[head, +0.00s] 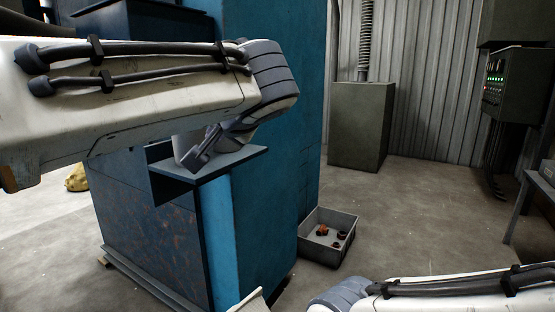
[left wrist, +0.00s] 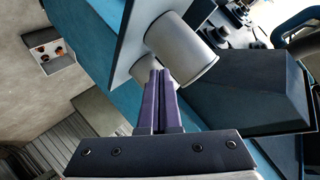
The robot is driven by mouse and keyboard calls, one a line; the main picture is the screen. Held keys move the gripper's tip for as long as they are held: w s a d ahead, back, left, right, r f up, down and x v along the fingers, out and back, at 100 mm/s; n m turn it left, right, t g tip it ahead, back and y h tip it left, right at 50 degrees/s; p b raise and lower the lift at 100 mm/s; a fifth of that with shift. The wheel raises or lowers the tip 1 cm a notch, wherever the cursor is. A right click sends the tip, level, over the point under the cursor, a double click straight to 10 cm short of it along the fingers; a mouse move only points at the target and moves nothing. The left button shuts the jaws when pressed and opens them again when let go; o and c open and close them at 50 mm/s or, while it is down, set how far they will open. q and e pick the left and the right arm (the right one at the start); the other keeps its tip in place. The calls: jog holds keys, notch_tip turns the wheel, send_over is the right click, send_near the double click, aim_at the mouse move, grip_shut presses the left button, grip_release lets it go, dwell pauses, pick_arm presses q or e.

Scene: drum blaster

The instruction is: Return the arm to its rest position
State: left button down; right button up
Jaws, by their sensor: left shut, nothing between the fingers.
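My left arm reaches in from the left in the head view and ends in my left gripper (head: 203,158), just above a small dark shelf on the blue machine (head: 262,200). In the left wrist view the two purple-grey fingers of my left gripper (left wrist: 160,82) are together with nothing between them. Their tips are close to a pale grey cylinder (left wrist: 182,50); I cannot tell whether they touch. My right arm shows only in part at the bottom right of the head view, and its gripper is out of the picture.
The shelf (head: 225,163) juts from the blue machine beneath my left gripper. A grey bin (head: 318,252) with red and dark parts stands on the floor beside the machine. A grey-green cabinet (head: 358,125) and a control box (head: 513,85) are farther back. The floor between is clear.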

pick_arm(q)
jog(key=s+d+f+m+g+h+p, duration=0.1)
jog(key=s+d+f+m+g+h, duration=0.15)
jog(key=s+f, duration=0.45)
jog(key=s+d+f+m+g+h+p, duration=0.15)
jog(key=s+f+g, duration=0.25)
jog(key=f, duration=0.7)
jog(key=s+d+f+g+h+p, duration=0.1)
jog(key=s+f+g+h, duration=0.15)
jog(key=s+f, duration=0.45)
jog(key=s+d+f+g+h+p, duration=0.1)
jog(key=s+f+g, duration=0.25)
jog(key=s, duration=0.55)
notch_tip(320, 180, up, 37)
jog(key=p, duration=3.8)
jog(key=shift+d+r+t, duration=0.15)
jog(key=shift+t, duration=0.2)
jog(key=shift+y, duration=0.25)
